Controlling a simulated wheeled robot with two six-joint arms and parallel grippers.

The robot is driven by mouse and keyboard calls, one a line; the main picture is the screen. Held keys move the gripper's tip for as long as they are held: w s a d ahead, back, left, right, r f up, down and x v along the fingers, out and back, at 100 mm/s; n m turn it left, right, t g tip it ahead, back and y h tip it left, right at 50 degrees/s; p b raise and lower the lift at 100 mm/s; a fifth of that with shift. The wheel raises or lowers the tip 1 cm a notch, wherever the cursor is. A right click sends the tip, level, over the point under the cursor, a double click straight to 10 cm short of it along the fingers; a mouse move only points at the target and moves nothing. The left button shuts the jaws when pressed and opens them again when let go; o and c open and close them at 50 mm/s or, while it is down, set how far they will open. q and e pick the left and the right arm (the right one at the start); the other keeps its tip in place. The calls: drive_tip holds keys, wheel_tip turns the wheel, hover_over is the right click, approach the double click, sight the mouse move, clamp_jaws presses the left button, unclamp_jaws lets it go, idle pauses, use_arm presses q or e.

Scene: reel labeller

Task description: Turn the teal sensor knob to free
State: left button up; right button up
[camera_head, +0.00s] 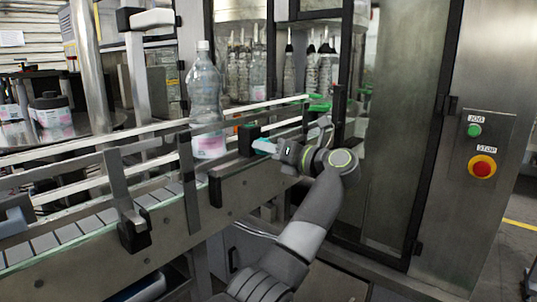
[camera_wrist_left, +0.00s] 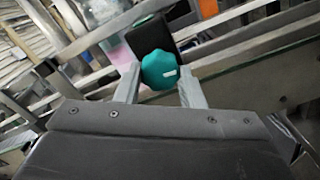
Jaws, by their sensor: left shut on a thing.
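The teal sensor knob (camera_wrist_left: 159,68) sits on the front of a black sensor block (camera_wrist_left: 146,36). A short white mark shows on the knob's face, right of its middle and tilted a little. My left gripper (camera_wrist_left: 159,78) has one finger on each side of the knob and is shut on it. In the head view my left gripper (camera_head: 270,147) reaches to the conveyor's near rail, where only a sliver of teal shows and the rest of the knob is hidden. Setting labels for the knob are not legible. My right gripper is in neither view.
A clear bottle with a pink label (camera_head: 207,100) stands on the conveyor (camera_head: 75,238) behind the rail. Metal brackets line the near rail. A steel panel with a green JOG button (camera_head: 474,130) and a red STOP button (camera_head: 482,167) stands at the right.

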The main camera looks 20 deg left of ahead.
use_arm(q)
drive_tip(key=shift+f+n, duration=0.15)
drive_tip(key=shift+n, duration=0.15)
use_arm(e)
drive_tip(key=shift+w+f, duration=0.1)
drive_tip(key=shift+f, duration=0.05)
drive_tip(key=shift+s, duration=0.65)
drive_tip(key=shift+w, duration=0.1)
use_arm(q)
drive_tip(key=o, duration=0.9)
drive_tip(key=shift+o, duration=0.4)
drive_tip(key=b+v, duration=0.2)
drive_tip(key=v, duration=1.5)
drive_tip(key=shift+d, duration=0.25)
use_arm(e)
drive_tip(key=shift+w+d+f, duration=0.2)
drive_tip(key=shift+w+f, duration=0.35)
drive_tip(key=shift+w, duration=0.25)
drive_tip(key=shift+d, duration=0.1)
